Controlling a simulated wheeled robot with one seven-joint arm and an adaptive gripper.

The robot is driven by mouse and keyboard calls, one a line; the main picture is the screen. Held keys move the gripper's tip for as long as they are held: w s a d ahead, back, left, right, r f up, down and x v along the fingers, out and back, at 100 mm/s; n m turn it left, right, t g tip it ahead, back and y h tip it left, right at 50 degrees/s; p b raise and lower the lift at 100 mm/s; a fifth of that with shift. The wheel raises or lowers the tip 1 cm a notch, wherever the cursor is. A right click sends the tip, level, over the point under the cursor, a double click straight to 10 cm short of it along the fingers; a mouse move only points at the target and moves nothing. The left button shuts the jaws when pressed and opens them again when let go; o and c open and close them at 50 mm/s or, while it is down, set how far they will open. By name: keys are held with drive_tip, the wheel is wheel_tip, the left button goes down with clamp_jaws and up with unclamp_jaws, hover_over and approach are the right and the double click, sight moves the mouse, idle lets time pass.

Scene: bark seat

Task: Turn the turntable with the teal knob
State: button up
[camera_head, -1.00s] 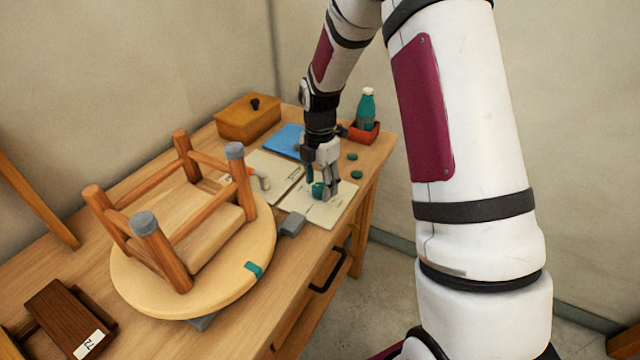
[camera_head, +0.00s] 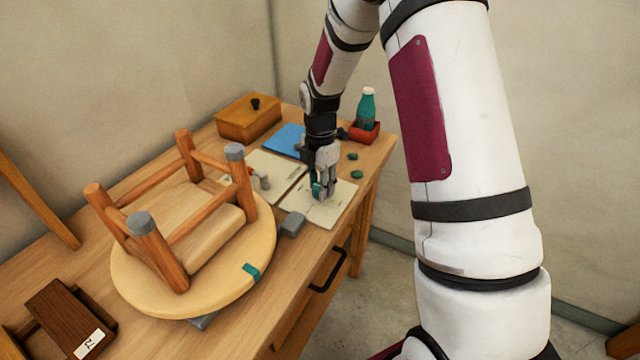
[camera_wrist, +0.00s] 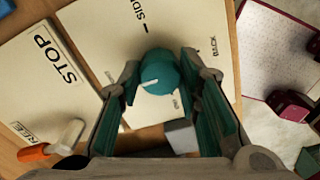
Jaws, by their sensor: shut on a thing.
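The teal knob (camera_wrist: 158,75) is round with a white line on top and sits on a pale panel marked SIDE and BACK (camera_wrist: 170,25). My gripper (camera_wrist: 160,80) is shut on it, with a finger on each side in the wrist view. In the head view my gripper (camera_head: 322,190) reaches down to the panel (camera_head: 335,208) and mostly hides the knob. The turntable (camera_head: 225,290) is a round wooden disc with a teal mark (camera_head: 251,272) at its front right edge. An upturned wooden stool (camera_head: 168,240) with two grey-capped legs rests on it.
A grey block (camera_head: 291,224) lies between turntable and panel. A teal bottle (camera_head: 366,108) in a red tray, a blue sheet (camera_head: 285,139) and an orange box (camera_head: 248,116) stand behind.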

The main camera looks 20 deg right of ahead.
drive_tip(key=m, duration=0.4)
drive_tip(key=shift+m, duration=0.3)
drive_tip(key=m, duration=0.9)
drive_tip(key=shift+b, duration=0.4)
drive_tip(key=m, duration=0.4)
drive_tip(key=shift+m, duration=0.3)
drive_tip(key=m, duration=1.3)
drive_tip(key=shift+m, duration=2.1)
